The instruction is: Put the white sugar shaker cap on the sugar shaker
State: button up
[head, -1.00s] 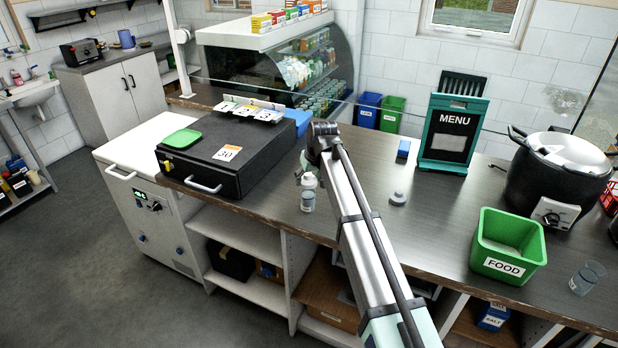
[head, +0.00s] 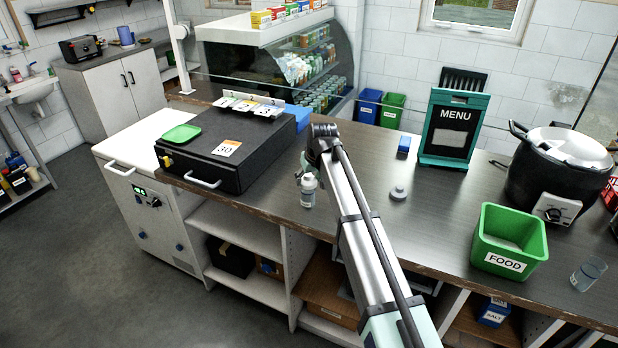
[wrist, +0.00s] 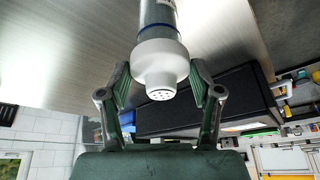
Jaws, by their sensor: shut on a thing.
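The white sugar shaker cap (wrist: 160,72), with small holes in its narrow end, is between my gripper's fingers (wrist: 160,88) in the wrist view. My gripper is shut on it. The sugar shaker (wrist: 158,14) lies directly beyond the cap, in line with it, with a blue band next to the cap. No clear gap shows between them, but I cannot tell whether the cap is fully seated. In the head view the shaker (head: 308,196) stands upright on the counter with the cap at its top. My gripper (head: 307,178) is partly hidden behind my arm there.
A grey-white cap-like piece (head: 398,193) lies on the counter (head: 365,165) right of my arm. A black box (head: 230,155) stands left, and a green FOOD bin (head: 508,245), clear container (head: 588,273), black pot (head: 550,170) and menu stand (head: 453,130) stand right.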

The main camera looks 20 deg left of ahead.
jog(key=o, duration=0.9)
jog(key=shift+o, duration=0.2)
jog(key=v, duration=1.2)
jog(key=shift+a, duration=0.1)
